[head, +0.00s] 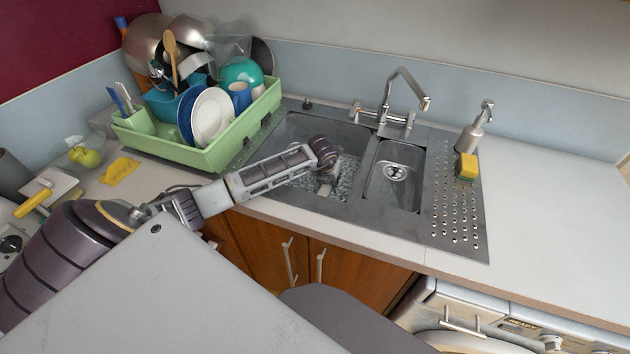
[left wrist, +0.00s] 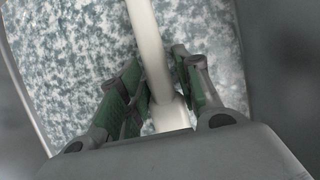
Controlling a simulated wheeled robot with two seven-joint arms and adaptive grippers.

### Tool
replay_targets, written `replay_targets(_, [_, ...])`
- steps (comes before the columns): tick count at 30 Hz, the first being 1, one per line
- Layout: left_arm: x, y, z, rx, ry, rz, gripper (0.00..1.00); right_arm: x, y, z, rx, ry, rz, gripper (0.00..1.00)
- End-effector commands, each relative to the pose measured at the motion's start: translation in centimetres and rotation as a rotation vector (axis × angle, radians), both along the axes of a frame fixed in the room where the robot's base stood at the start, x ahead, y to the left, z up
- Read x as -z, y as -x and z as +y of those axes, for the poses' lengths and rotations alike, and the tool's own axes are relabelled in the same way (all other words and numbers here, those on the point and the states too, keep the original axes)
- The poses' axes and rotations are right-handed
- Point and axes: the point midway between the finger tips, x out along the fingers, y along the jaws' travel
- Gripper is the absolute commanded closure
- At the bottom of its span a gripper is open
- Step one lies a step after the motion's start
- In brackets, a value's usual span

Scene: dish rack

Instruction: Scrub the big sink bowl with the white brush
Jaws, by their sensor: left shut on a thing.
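The big sink bowl (head: 295,128) is the left one of two steel bowls, and its bottom is covered by a speckled grey-white, foamy-looking layer. My left arm reaches into this bowl, and the left gripper (head: 325,185) is low inside it, mostly hidden by my wrist in the head view. In the left wrist view the left gripper (left wrist: 160,97) is shut on the white brush, whose handle (left wrist: 150,45) runs between the green-padded fingers. The brush's bristles are not clearly visible, so I cannot tell if they touch the bowl. My right gripper is out of view.
A green dish rack (head: 215,155) full of dishes stands left of the sink. The small bowl (head: 395,170), tap (head: 400,85), soap dispenser (head: 472,132) and yellow sponge (head: 467,167) are to the right. The right counter (head: 560,210) is clear.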

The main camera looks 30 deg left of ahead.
Motion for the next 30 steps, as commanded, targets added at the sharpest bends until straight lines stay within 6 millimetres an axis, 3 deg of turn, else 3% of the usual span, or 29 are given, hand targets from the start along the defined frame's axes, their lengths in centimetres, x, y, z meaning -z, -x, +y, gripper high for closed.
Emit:
replay_targets(19, [0.0, 4.3, -1.0, 0.001, -0.001, 0.0, 1.0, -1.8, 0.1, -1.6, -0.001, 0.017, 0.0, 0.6])
replay_targets(30, [0.1, 4.8, -1.2, 0.0, 0.0, -0.001, 1.0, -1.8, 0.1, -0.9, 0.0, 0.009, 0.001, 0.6])
